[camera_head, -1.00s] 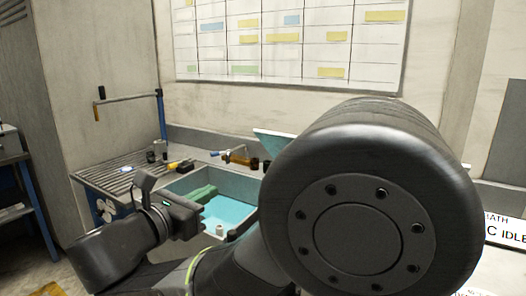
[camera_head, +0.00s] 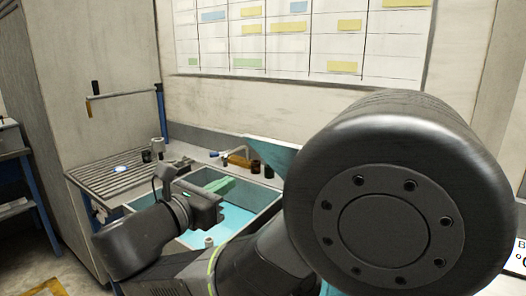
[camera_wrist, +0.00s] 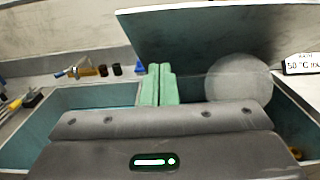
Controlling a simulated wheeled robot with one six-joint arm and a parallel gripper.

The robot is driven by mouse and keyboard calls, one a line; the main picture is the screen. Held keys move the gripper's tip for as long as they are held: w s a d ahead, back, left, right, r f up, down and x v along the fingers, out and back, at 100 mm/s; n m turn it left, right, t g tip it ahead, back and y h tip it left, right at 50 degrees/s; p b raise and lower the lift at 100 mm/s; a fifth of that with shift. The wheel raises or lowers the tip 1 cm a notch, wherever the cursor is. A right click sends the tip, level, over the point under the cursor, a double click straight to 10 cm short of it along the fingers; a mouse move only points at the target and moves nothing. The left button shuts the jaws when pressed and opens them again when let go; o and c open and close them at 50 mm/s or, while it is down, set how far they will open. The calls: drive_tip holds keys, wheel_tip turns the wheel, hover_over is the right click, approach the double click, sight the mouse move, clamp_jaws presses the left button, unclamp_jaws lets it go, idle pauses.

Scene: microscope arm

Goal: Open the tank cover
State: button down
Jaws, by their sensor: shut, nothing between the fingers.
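The tank (camera_head: 236,218) is a grey-rimmed basin with a light blue inside; it also shows in the wrist view (camera_wrist: 85,98). Its cover (camera_head: 266,153) is a pale teal panel, tilted up at the back right of the tank. In the wrist view the cover (camera_wrist: 225,38) spans the upper right, its broad face toward the camera. My gripper (camera_head: 222,185) has two green fingers, closed together and empty. In the wrist view the gripper (camera_wrist: 159,72) points over the tank, near the cover's lower left part. I cannot tell whether it touches the cover. My arm hides the cover's right part in the head view.
A brass-coloured fitting (camera_wrist: 82,71) and small dark cylinders (camera_wrist: 110,69) stand behind the tank. A pale round disc (camera_wrist: 238,80) shows below the cover. A temperature sign (camera_wrist: 301,63) stands at right. A ribbed drainboard (camera_head: 118,172) lies left of the tank.

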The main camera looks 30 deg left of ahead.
approach(270, 147)
wheel_tip(270, 147, down, 3)
drive_tip(key=w, duration=0.2)
drive_tip(key=shift+w+d+r+p, duration=0.1)
drive_tip(key=shift+w+r+p, duration=0.35)
drive_tip(key=shift+w+r, duration=0.3)
drive_tip(key=shift+w+d+r+p, duration=0.15)
drive_tip(key=shift+w+r+p, duration=0.25)
drive_tip(key=shift+w+r, duration=0.35)
drive_tip(key=shift+s, duration=0.1)
